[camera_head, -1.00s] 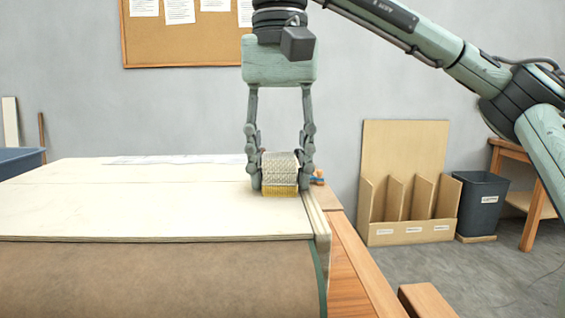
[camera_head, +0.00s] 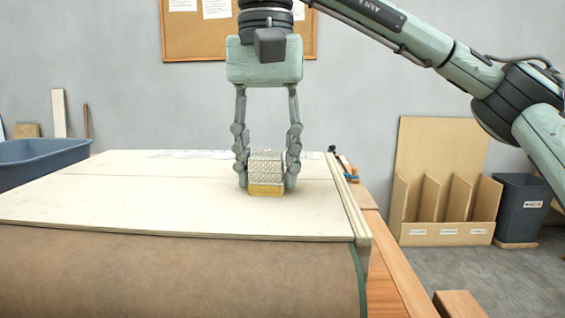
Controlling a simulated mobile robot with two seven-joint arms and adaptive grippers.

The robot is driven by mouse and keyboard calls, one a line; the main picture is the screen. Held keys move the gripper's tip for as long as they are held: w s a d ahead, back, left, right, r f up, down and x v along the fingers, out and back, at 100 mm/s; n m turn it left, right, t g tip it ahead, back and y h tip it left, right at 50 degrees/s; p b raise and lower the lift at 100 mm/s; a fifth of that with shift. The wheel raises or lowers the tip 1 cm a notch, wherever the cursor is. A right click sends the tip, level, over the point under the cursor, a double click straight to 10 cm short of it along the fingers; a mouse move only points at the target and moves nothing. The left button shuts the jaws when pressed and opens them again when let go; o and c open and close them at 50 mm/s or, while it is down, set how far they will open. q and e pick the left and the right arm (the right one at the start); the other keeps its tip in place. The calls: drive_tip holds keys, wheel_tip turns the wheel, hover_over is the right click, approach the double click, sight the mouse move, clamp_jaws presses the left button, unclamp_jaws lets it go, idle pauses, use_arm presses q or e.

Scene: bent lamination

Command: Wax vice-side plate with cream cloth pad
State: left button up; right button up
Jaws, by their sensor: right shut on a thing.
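The cream cloth pad (camera_head: 266,166), with a woven top and a yellow lower part (camera_head: 266,189), is between the fingers of my right gripper (camera_head: 266,182). The gripper points straight down and is shut on the pad. The pad's underside appears to rest on the pale plate (camera_head: 150,205), inward from its right edge; the exact contact is hidden. A seam runs across the pale surface behind the pad. My left gripper is not in view.
A brown curved surface (camera_head: 180,270) lies in front of the plate. A wooden bench edge (camera_head: 392,285) runs along the right. A blue tub (camera_head: 45,160) stands at left. Small tools (camera_head: 346,168) lie beyond the far right corner. A wooden divider rack (camera_head: 445,205) and dark bin (camera_head: 521,205) stand behind.

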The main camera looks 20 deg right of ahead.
sight(78, 184)
drive_tip(key=shift+w+a, duration=1.25)
drive_tip(key=shift+a, duration=1.35)
drive_tip(key=shift+w+a, duration=1.25)
drive_tip(key=shift+a, duration=1.3)
drive_tip(key=shift+w+a, duration=1.25)
drive_tip(key=shift+a, duration=1.35)
drive_tip(key=shift+w+a+r, duration=0.1)
drive_tip(key=shift+w+a, duration=0.65)
drive_tip(key=shift+a, duration=0.8)
drive_tip(key=shift+w+a+f, duration=0.1)
drive_tip(key=shift+w+a, duration=0.65)
drive_tip(key=shift+a, duration=0.8)
drive_tip(key=shift+w+a+r, duration=0.1)
drive_tip(key=shift+w+a, duration=0.65)
drive_tip(key=shift+a, duration=0.8)
